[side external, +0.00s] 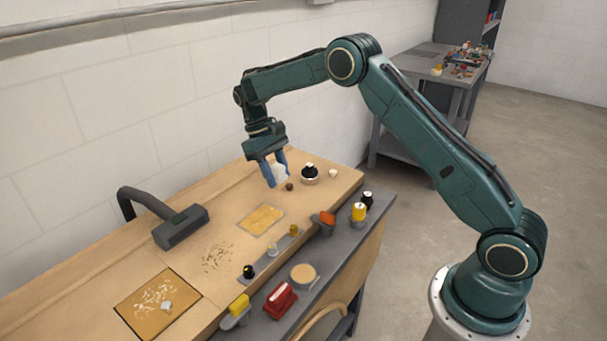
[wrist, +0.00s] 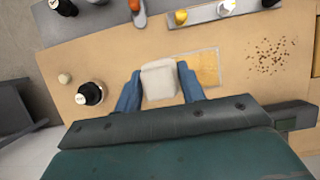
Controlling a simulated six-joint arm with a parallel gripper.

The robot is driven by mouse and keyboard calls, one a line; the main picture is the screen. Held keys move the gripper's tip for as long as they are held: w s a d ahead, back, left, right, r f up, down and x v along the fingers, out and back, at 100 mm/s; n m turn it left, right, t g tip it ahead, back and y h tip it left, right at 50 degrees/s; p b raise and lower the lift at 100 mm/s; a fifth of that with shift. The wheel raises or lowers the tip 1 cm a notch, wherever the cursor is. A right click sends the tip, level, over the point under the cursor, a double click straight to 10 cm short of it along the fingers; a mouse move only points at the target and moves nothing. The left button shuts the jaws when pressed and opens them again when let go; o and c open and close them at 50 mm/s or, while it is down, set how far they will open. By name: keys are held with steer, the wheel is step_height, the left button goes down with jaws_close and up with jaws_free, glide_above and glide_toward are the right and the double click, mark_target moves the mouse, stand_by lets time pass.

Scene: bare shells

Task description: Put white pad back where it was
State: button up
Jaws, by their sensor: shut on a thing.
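My gripper (side external: 277,180) is shut on the white pad (side external: 281,171), a pale block with rounded edges. The wrist view shows the pad (wrist: 160,80) between my two blue fingers (wrist: 160,88). The pad is over the far right part of the wooden bench top; whether it touches the wood I cannot tell. A tan, pale-edged rectangle (side external: 262,220) lies flat on the bench, nearer the camera than the pad in the side view. In the wrist view this rectangle (wrist: 206,66) is just right of the pad, partly behind my right finger.
A dark hammer-shaped tool (side external: 180,228) lies at the back left. Several small items line the grey front ledge (side external: 338,243). Crumbs (side external: 217,256) lie on the bench.

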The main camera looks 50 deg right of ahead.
steer(key=s+a+r, duration=0.2)
steer(key=s+r, duration=0.3)
steer(key=s, duration=0.3)
step_height(320, 180, up, 3)
glide_above(326, 260)
steer(key=w, duration=0.1)
steer(key=shift+w, duration=0.1)
steer(key=shift+f, duration=0.15)
step_height(326, 260, down, 16)
steer(key=shift+f, duration=1.9)
steer(key=shift+f, duration=0.15)
